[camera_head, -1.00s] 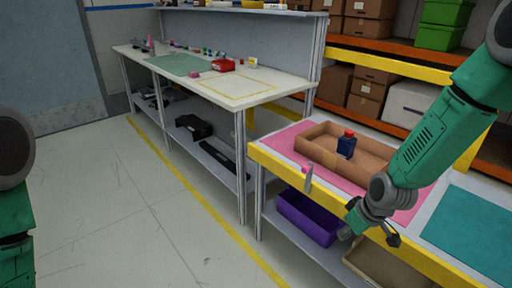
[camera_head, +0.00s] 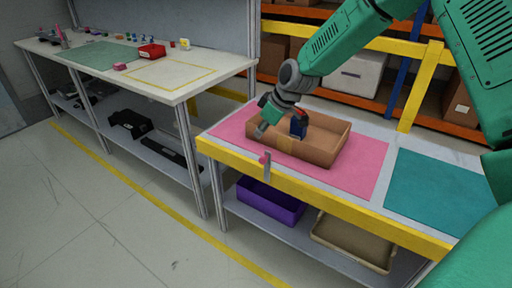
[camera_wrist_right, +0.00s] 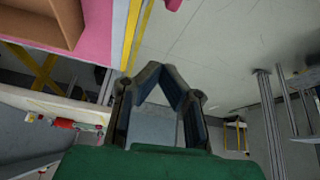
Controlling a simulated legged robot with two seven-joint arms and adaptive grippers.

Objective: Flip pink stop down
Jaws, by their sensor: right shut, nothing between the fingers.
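The pink stop (camera_head: 266,164) is a small upright piece with a pink upper part. It stands at the yellow front edge of the right-hand table. It shows partly at the top of the right wrist view (camera_wrist_right: 173,4). My right gripper (camera_head: 261,131) is above the table's front left part, behind the stop in the picture and apart from it. In the right wrist view its fingers (camera_wrist_right: 160,68) meet at the tips with nothing between them. My left gripper is out of view.
A teal mat (camera_head: 435,190) lies to the right. A purple bin (camera_head: 270,205) sits on the lower shelf. The floor in front is clear.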

